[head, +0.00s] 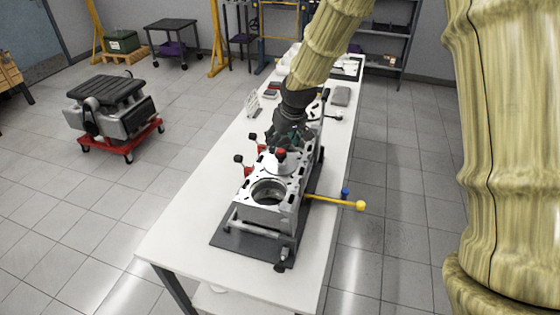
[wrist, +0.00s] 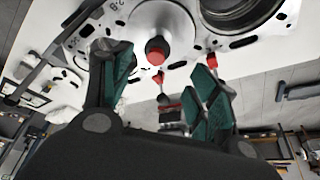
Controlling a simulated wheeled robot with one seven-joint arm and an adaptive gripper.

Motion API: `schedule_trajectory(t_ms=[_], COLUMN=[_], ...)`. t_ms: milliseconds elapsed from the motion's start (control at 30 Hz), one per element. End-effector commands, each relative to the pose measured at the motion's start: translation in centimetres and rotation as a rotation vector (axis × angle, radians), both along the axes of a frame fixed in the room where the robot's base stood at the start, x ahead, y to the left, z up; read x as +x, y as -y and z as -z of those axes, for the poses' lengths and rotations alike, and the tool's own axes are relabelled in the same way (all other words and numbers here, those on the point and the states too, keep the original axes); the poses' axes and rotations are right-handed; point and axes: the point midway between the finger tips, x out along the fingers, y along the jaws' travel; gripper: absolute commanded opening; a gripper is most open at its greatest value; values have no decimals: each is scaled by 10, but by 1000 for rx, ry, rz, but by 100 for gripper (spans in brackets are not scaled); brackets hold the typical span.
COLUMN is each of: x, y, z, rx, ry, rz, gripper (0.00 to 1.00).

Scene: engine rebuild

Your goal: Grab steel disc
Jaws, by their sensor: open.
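The steel disc (head: 282,165) sits on the top face of the grey engine block (head: 243,196), behind the block's large open bore (head: 268,191). A short stem with a red knob (head: 281,152) stands up from the disc. The disc also shows in the wrist view (wrist: 160,20) at the top, with its red knob (wrist: 156,50) towards me. My gripper (head: 289,140) is just above and behind the disc. In the wrist view my gripper (wrist: 162,72) is open and empty, its green-padded fingers spread to either side of the knob. I cannot tell how far they are from it.
The block rests in a fixture on a dark mat (head: 229,254) on the long white table (head: 185,227). A yellow-ended handle (head: 360,205) juts out to the right, and red-and-black clamps (head: 248,170) stand on the left. A red-based cart (head: 120,140) stands on the floor.

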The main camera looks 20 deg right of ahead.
Motion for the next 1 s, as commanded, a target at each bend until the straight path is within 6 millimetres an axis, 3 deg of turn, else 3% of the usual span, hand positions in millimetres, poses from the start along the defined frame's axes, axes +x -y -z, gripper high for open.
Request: schedule_trajectory(t_ms=[533,1000], x=[12,27], y=[-1,1], z=[27,64], rx=[0,0], ry=[0,0], rz=[-3,-2], gripper=[60,60])
